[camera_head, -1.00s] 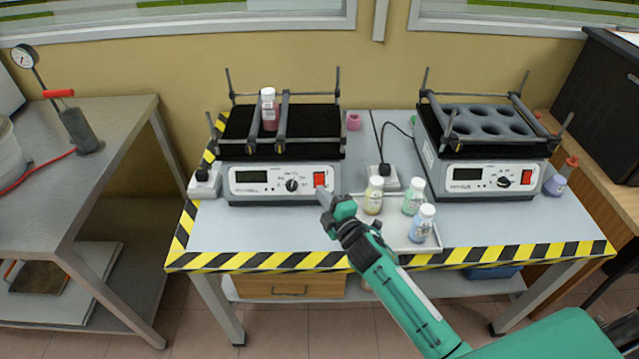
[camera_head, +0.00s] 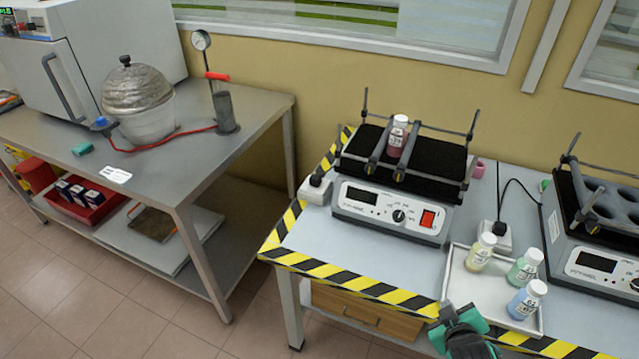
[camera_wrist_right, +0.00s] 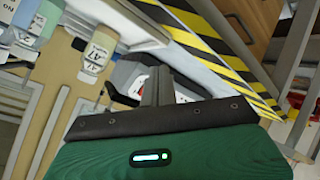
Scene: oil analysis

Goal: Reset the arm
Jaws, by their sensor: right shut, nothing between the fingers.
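My right gripper (camera_head: 452,317) is at the table's front edge, low in the head view, in front of the white tray. It is shut and empty, with its fingers together in the right wrist view (camera_wrist_right: 157,88). Its arm runs off the bottom of the head view. My left gripper is not in view.
A shaker (camera_head: 386,216) holds a bottle of red liquid (camera_head: 396,140) between its bars. A second shaker (camera_head: 598,262) stands at the right. The tray (camera_head: 457,284) carries yellow (camera_head: 481,251), green (camera_head: 524,266) and blue (camera_head: 527,299) bottles. A metal bench (camera_head: 240,95) stands left; floor between is clear.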

